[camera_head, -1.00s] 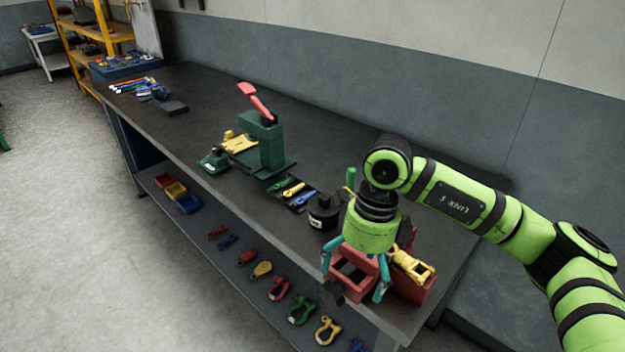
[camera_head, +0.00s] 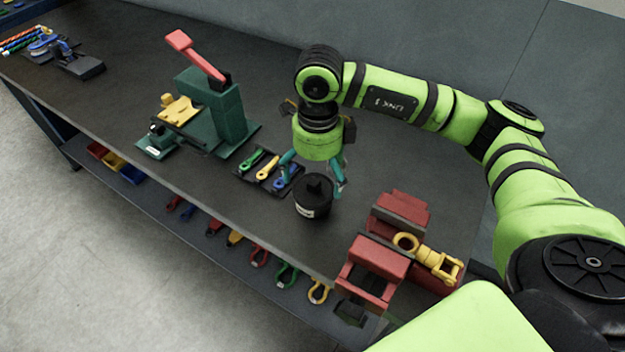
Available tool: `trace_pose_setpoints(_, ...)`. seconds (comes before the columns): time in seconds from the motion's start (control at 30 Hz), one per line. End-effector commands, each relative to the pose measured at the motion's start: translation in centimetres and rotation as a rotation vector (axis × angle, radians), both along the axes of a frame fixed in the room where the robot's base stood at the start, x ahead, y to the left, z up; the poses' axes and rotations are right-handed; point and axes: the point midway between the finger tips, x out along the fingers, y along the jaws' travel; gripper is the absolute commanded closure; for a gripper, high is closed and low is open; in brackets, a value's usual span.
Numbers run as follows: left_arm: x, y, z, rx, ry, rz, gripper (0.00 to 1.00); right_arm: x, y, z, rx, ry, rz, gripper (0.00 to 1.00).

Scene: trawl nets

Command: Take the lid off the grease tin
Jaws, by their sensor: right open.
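The grease tin (camera_head: 312,207) is a black round tin with a small white label, standing upright on the dark workbench. Its black lid (camera_head: 314,186) with a raised knob on top is on the tin. My right gripper (camera_head: 313,184) points down over the tin, its teal fingers open and spread on either side of the lid. I cannot tell whether the fingers touch it. My left gripper is not in view.
A green press with a red lever (camera_head: 213,108) stands further left. A lower shelf (camera_head: 150,187) holds several shackles.

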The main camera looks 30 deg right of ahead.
Motion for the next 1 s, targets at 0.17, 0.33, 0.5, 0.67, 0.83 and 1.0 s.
trace_pose_setpoints(0.17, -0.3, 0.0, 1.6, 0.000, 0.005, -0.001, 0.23, 0.2, 0.0, -2.6, 0.000, 0.005, -0.001, 0.00)
trace_pose_setpoints(0.33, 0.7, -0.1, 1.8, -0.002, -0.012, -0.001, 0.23, 0.3, 0.0, -3.8, 0.000, 0.001, 0.000, 0.00)
trace_pose_setpoints(0.5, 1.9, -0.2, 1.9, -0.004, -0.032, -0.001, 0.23, 0.3, 0.0, -3.8, 0.001, 0.001, 0.000, 0.00)
trace_pose_setpoints(0.67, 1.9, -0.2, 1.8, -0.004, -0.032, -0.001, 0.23, 0.3, 0.0, -3.8, 0.001, 0.001, 0.000, 0.56)
trace_pose_setpoints(0.83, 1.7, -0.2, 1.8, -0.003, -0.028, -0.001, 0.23, 0.3, 0.0, -4.0, 0.000, 0.001, -0.001, 0.89)
trace_pose_setpoints(1.0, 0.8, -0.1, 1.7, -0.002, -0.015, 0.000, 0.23, 0.3, 0.1, -4.1, 0.001, 0.001, -0.001, 1.00)
